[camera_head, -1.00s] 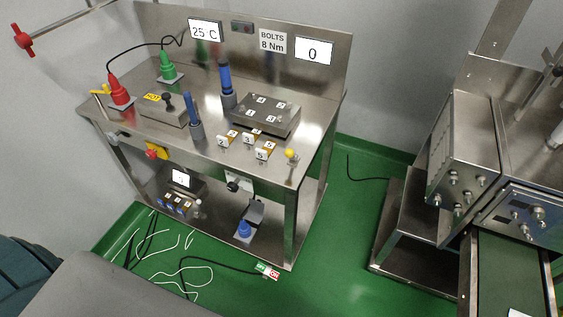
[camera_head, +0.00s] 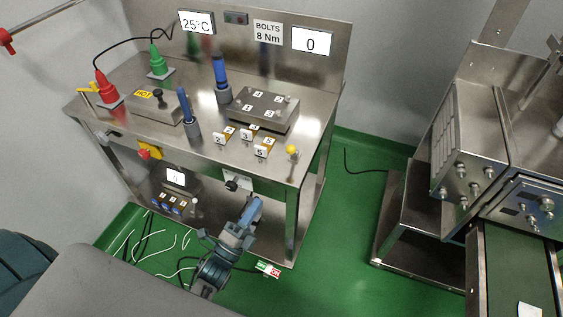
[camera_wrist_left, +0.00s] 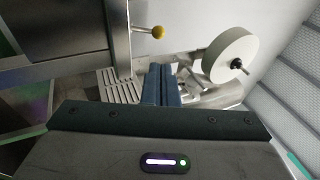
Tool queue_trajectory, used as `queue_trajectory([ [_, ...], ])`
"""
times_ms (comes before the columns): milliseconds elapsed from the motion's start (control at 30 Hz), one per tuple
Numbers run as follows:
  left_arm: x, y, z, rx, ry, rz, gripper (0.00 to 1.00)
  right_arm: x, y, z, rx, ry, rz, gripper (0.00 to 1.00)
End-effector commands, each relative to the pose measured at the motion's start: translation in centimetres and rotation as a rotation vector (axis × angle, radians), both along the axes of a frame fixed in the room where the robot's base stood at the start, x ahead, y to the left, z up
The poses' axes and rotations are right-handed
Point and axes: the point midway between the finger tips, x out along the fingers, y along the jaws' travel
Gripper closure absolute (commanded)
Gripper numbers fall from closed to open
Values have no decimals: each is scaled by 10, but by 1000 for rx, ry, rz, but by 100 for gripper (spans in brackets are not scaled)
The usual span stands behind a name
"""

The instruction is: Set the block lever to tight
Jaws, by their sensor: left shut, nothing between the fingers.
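A short lever with a yellow ball knob (camera_head: 292,150) stands at the front right corner of the steel bench, by the block (camera_head: 263,110) with numbered bolt spots. In the left wrist view the yellow knob (camera_wrist_left: 158,32) sits on a thin stem at the upper middle, ahead of the fingers and apart from them. Which setting it is in, I cannot read. My left gripper (camera_head: 252,208) is in front of the bench, lower than its top. Its blue fingers (camera_wrist_left: 160,88) are shut and empty. My right gripper is out of view.
Blue-handled tools (camera_head: 188,112), number tags (camera_head: 263,151) and a black knob (camera_head: 232,184) on the bench front are nearby. Cables lie on the green floor. A steel machine (camera_head: 465,150) stands right, with a floor gap between. A white roll (camera_wrist_left: 230,55) shows in the wrist view.

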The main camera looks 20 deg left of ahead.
Motion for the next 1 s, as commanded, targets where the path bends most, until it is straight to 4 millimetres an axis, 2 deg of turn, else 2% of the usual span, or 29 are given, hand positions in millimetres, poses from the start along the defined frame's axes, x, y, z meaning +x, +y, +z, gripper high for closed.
queue_trajectory([
  [233,1,0,0,-2,4,0,100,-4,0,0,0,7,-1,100],
  [367,9,-2,4,-2,4,0,100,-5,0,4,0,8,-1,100],
  [467,23,-5,12,-3,3,1,100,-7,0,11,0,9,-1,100],
  [800,87,-21,42,-4,3,0,100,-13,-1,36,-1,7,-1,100],
  [1000,114,-28,52,-4,5,-1,100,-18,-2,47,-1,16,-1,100],
])
